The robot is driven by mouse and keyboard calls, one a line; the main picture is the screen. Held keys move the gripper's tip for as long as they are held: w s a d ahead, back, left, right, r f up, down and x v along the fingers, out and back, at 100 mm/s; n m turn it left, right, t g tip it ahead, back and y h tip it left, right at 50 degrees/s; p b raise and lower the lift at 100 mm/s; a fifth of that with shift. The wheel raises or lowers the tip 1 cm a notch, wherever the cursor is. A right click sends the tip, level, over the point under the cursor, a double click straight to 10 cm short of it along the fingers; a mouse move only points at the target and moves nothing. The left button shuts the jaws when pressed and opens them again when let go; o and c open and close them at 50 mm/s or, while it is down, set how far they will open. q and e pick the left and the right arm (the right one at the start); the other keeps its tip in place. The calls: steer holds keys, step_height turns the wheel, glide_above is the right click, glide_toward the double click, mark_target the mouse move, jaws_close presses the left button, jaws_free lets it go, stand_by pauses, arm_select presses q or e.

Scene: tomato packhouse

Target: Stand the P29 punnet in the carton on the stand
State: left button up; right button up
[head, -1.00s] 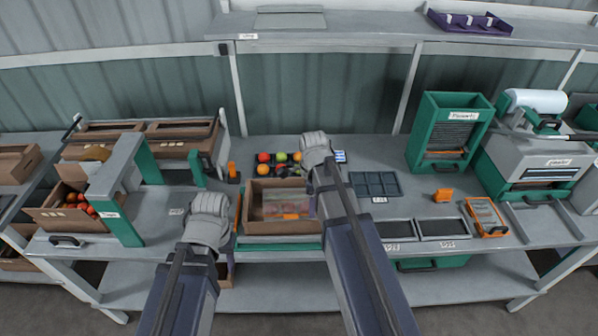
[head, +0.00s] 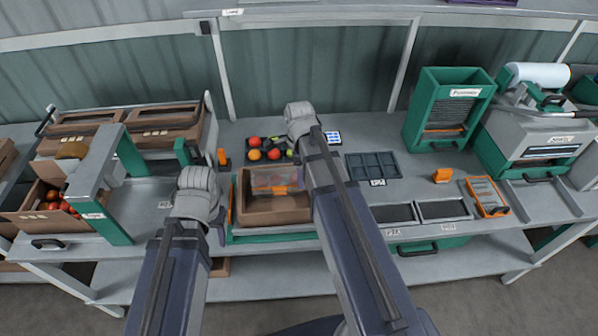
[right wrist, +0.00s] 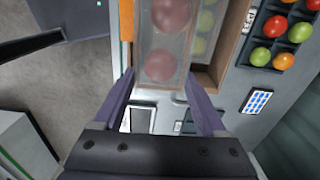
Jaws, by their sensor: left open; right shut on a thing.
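The brown carton (head: 275,215) sits on a green-edged stand (head: 275,237) at the bench's front. A clear punnet with an orange band (head: 275,189) shows at its back part; I cannot tell whether it touches the floor. No P29 mark is readable. My right gripper (right wrist: 162,80) is shut on a clear punnet of red tomatoes (right wrist: 163,55) in the right wrist view. In the head view my right wrist hides those fingers. A second column of yellow-green tomatoes (right wrist: 203,30) shows beside it. My left gripper (head: 217,233) is open left of the carton, its fingers mostly hidden.
Behind the carton is a black tray of loose tomatoes (head: 254,155), with a small blue-screened device (head: 332,137) beside it. A dark divided tray (head: 373,166) lies right. A grey and green frame (head: 112,180) stands left. Bare bench lies behind the divided tray.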

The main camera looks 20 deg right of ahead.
steer(key=shift+f+b, duration=6.7)
steer(key=shift+f, duration=0.2)
steer(key=o, duration=1.3)
steer(key=shift+c, duration=0.2)
steer(key=shift+s, duration=0.1)
steer(key=shift+c, duration=0.9)
steer(key=shift+r, duration=0.15)
step_height(320, 180, up, 10)
steer(key=p, duration=1)
